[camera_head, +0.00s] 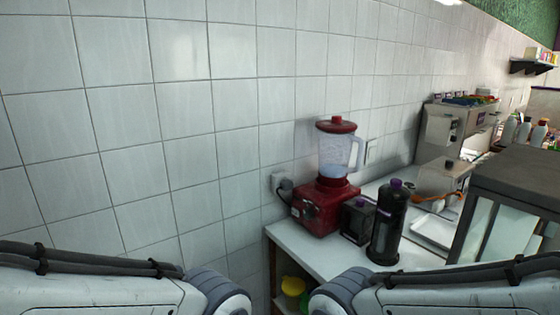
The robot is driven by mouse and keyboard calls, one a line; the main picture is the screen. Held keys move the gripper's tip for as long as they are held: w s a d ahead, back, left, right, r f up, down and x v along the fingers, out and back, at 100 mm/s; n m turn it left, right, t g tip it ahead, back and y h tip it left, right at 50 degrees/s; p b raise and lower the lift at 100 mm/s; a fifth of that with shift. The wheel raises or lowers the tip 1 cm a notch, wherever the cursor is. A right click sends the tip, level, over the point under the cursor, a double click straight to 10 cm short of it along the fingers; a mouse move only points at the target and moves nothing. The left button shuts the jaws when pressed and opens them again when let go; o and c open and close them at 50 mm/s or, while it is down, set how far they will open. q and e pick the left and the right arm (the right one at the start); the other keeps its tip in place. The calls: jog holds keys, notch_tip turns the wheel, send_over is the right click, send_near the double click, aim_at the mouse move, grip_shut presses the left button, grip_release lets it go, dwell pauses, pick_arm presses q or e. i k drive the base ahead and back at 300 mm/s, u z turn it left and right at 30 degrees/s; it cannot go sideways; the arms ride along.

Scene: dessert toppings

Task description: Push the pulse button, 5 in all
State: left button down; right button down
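A blender stands on the white counter, with a red base (318,206), a clear jug (334,156) and a red lid (336,125). The jug has a handle on its right side. The base's left front side carries a pale panel with small controls, too small to tell which one is the pulse button. My two arms come in at the bottom left and bottom right, and only their upper links show. Both grippers are outside the picture, so I cannot see where they are relative to the blender.
A black bottle with a purple cap (387,226) and a dark box-like container (357,220) stand close right of the blender. A wall socket with a plug (282,186) is behind it. The white counter (300,252) is clear in front. A glass case (500,225) stands right.

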aim_at(294, 211)
jog(key=u, duration=0.55)
jog(key=k, duration=0.65)
jog(key=u, duration=0.15)
jog(key=i, duration=0.4)
jog(key=z, duration=0.9)
jog(key=i, duration=0.8)
jog(key=u, duration=0.2)
